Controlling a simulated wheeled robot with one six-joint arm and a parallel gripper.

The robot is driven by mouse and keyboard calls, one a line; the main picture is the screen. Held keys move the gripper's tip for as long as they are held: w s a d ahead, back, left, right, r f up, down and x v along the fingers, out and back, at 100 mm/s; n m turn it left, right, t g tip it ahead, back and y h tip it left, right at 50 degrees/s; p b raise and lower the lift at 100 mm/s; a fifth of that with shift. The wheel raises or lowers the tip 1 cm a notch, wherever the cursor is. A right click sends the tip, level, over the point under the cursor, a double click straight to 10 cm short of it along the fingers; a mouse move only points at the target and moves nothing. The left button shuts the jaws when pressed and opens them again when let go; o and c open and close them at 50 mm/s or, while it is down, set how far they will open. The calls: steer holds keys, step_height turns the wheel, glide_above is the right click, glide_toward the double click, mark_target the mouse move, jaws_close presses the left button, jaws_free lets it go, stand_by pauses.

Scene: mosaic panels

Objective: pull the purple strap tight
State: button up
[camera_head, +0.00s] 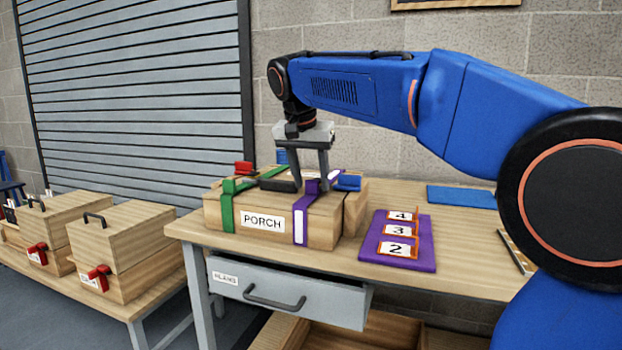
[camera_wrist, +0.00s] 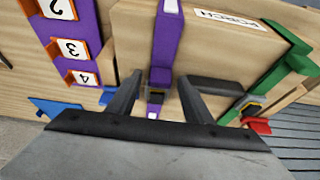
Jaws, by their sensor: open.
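The purple strap (camera_head: 301,218) runs over the right part of a wooden box labelled PORCH (camera_head: 322,232). It has a white stripe down the box front. In the wrist view the purple strap (camera_wrist: 167,38) passes between my fingers, with a small dark buckle-like piece (camera_wrist: 156,96) on it. My gripper (camera_head: 311,187) is open and points down at the box top, its fingers on either side of the strap. It also shows in the wrist view (camera_wrist: 160,77). I cannot tell whether the fingers touch the strap. The strap's far end is partly hidden by the gripper.
A green strap (camera_head: 227,208) crosses the box's left part, with a red piece (camera_head: 243,168) behind. A blue piece (camera_head: 348,182) is right of my fingers. A purple board (camera_head: 374,253) with number cards lies right of the box. A labelled drawer (camera_head: 330,309) is below.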

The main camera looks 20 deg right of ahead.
jaws_close()
steer(key=shift+s+a, duration=0.7)
steer(key=shift+s, duration=0.3)
steer(key=shift+s+a, duration=0.75)
steer(key=shift+s, duration=0.25)
steer(key=shift+s+a, duration=0.7)
steer(key=shift+s, duration=0.3)
jaws_free()
steer(key=shift+a, duration=0.1)
steer(key=v, duration=1.7)
steer(key=shift+r, duration=0.2)
steer(key=shift+s, duration=0.15)
